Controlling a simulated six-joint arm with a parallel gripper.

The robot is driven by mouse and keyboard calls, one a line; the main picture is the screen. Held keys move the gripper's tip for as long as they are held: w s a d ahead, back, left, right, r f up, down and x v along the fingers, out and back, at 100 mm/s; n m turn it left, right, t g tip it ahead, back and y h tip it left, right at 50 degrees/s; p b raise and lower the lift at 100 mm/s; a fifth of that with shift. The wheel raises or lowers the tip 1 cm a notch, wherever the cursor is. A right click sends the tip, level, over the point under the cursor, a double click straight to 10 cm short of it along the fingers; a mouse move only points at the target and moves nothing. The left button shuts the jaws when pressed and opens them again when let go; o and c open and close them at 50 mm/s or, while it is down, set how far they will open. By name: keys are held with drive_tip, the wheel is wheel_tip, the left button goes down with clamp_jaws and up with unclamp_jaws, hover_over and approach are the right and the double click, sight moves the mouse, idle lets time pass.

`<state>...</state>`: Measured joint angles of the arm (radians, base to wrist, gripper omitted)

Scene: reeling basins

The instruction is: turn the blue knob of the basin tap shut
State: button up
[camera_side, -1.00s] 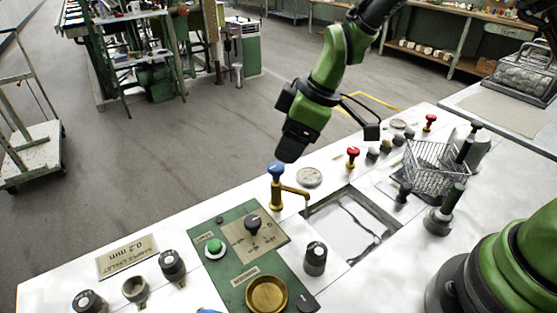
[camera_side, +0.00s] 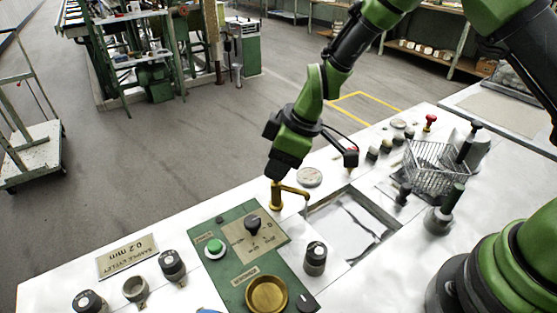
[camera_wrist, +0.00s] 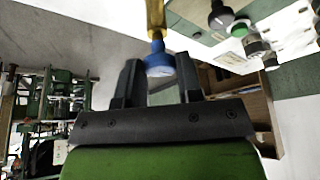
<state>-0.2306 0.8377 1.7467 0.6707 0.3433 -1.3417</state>
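The basin tap (camera_side: 276,196) is brass, with a spout pointing right over the edge of the basin (camera_side: 350,225). Its blue knob (camera_wrist: 159,64) shows in the wrist view between the fingertips of my gripper (camera_wrist: 158,70). A gap shows on each side of the knob, so the fingers are open and not pressed on it. In the side view my gripper (camera_side: 279,176) points down right over the tap and hides the knob. The wrist view also shows part of the brass stem (camera_wrist: 156,18) beyond the knob.
A green control panel (camera_side: 225,235) with a green button, black knob and brass dish lies in front of the tap. A round gauge (camera_side: 309,177) sits just behind the spout. A wire basket (camera_side: 436,167) and a red knob (camera_side: 430,119) stand further right.

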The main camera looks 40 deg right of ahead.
drive_tip(key=shift+s+m+t+h, duration=0.1)
drive_tip(key=shift+m+t+h, duration=0.45)
drive_tip(key=shift+m, duration=1.55)
drive_tip(key=shift+h, duration=0.25)
drive_tip(key=o, duration=0.9)
drive_tip(key=shift+r, duration=0.1)
drive_tip(key=v, duration=0.9)
drive_tip(key=shift+s+d+r, duration=0.1)
drive_tip(key=shift+r, duration=0.25)
